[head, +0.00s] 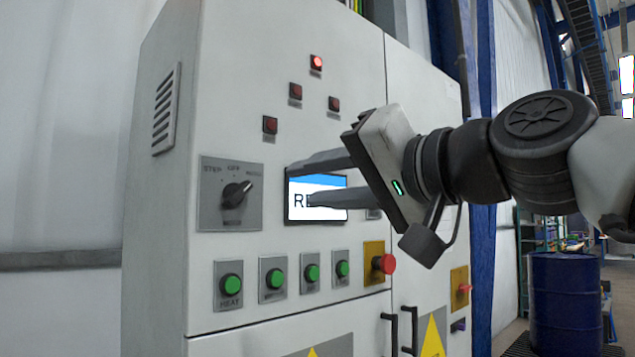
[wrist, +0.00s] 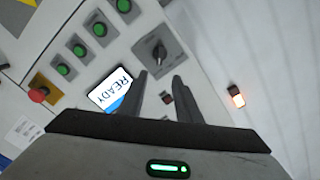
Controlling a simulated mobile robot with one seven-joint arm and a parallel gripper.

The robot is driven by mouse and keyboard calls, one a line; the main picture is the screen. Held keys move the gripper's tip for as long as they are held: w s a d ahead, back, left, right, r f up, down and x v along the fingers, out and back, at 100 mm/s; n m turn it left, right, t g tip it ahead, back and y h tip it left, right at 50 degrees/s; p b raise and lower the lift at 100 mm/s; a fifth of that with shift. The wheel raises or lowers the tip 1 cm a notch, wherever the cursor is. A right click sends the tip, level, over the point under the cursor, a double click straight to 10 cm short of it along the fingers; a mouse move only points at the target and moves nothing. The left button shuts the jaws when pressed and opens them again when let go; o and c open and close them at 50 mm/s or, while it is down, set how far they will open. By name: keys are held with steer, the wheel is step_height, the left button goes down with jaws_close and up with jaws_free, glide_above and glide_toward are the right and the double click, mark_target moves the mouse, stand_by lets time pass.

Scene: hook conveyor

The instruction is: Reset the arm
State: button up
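My gripper (head: 300,181) is in front of the grey control cabinet (head: 225,115) in the head view, its fingers pointing left and partly covering the screen. In the wrist view my gripper (wrist: 163,80) shows two dark fingers with a gap between them and nothing held. The screen (head: 300,207) has a blue top band and is partly hidden; in the wrist view the screen (wrist: 113,88) reads READY. A rotary switch (head: 236,194) is left of the screen; it also shows in the wrist view (wrist: 158,52). I cannot tell whether the fingers touch the cabinet.
Several green buttons (head: 230,285) line the cabinet below the screen, with a red emergency button (head: 384,264) to their right. A red lamp (head: 316,62) is lit above. A blue barrel (head: 565,300) stands at the right. A pale wall (head: 70,130) is at the left.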

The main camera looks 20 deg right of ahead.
stand_by(0.3)
steer(key=a+f+n+g+h, duration=0.1)
steer(key=a+f+n+g, duration=0.15)
steer(key=f, duration=0.75)
steer(key=a+f+n+g+h, duration=0.1)
steer(key=a+f+g, duration=0.25)
steer(key=f, duration=0.65)
steer(key=s+f+n+g+h, duration=0.1)
steer(key=s+f+g+h, duration=0.15)
steer(key=f, duration=0.85)
steer(key=s+f+n+g+h, duration=0.1)
steer(key=s+f+g, duration=0.25)
steer(key=f, duration=0.65)
step_height(320, 180, up, 18)
steer(key=s+p, duration=0.2)
steer(key=p, duration=1.8)
steer(key=shift+d+f, duration=0.1)
